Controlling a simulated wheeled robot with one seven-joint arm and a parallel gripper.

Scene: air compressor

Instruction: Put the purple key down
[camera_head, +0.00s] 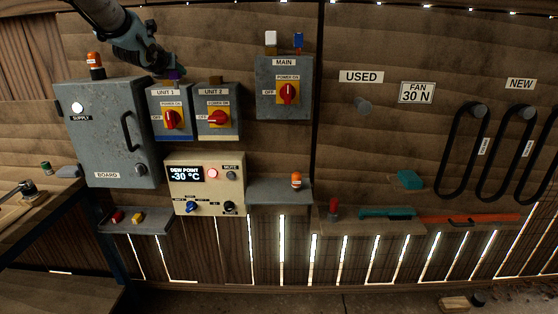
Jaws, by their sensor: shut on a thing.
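My gripper (178,72) is at the upper left, at the end of my arm, right above the grey UNIT 1 box (157,104). It is shut on the purple key (173,75), a small dark purple shape at the top edge of that box. The fingers partly hide the key. I cannot tell whether the key touches the box or sits in a slot there. The UNIT 1 box has a red rotary switch (171,119) on a yellow plate.
The UNIT 2 box (230,129) stands close on the right, the grey SUPPLY cabinet (97,140) on the left. A white key (270,40) and a blue key (298,41) stand atop the MAIN box (265,72). A left shelf (155,226) holds red and yellow items.

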